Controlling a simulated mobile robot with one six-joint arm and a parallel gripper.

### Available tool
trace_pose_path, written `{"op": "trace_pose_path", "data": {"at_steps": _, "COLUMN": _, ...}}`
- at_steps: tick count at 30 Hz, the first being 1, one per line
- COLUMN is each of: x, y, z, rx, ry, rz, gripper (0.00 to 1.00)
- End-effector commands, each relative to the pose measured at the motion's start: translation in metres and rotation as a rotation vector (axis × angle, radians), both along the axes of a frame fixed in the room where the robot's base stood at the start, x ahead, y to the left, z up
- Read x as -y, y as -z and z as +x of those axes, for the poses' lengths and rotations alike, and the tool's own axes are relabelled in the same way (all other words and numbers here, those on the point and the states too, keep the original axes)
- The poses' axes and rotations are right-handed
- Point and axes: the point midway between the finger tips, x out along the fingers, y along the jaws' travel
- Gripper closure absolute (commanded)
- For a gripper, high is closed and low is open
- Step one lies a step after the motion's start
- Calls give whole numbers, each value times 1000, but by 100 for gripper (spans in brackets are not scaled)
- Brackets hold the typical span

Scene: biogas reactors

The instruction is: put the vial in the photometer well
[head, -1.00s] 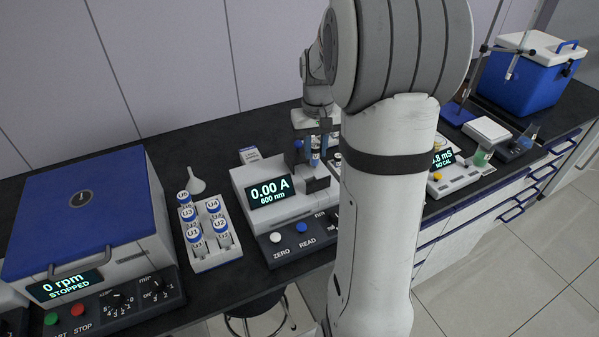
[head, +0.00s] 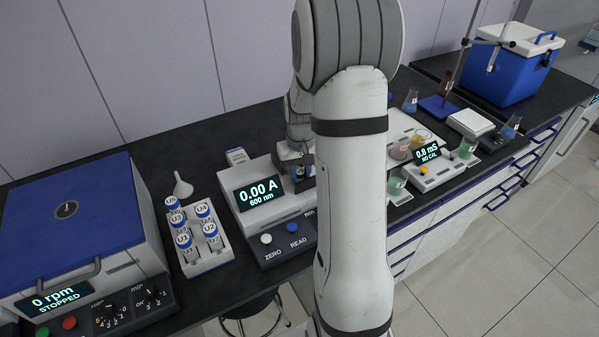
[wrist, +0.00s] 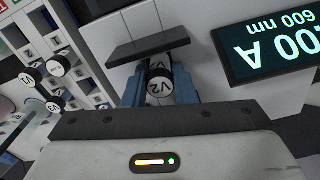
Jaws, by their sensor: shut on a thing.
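The vial (wrist: 159,88), with a dark-rimmed white cap marked V2, is between the blue fingers of my gripper (wrist: 160,92) in the wrist view. The gripper is shut on it. In the head view my gripper (head: 300,173) is low over the right part of the photometer (head: 243,219), partly hidden by my arm. The photometer's display (head: 260,194) reads 0.00 A, 600 nm. A dark plate (wrist: 148,47) on the photometer lies just beyond the vial. The well opening is hidden, so I cannot tell whether the vial's lower end is inside it.
A conductivity meter (head: 436,172) and beakers stand to the right. The wrist view shows more capped vials (wrist: 57,66) at left.

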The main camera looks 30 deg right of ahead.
Motion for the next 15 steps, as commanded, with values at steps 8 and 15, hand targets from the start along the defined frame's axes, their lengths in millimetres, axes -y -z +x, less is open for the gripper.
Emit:
{"op": "trace_pose_path", "data": {"at_steps": 8, "x": 0, "y": 6, "z": 0, "rx": 0, "ry": -1, "rz": 0, "gripper": 97}}
{"op": "trace_pose_path", "data": {"at_steps": 15, "x": -1, "y": 12, "z": -1, "rx": -5, "ry": -1, "rz": 2, "gripper": 71}}
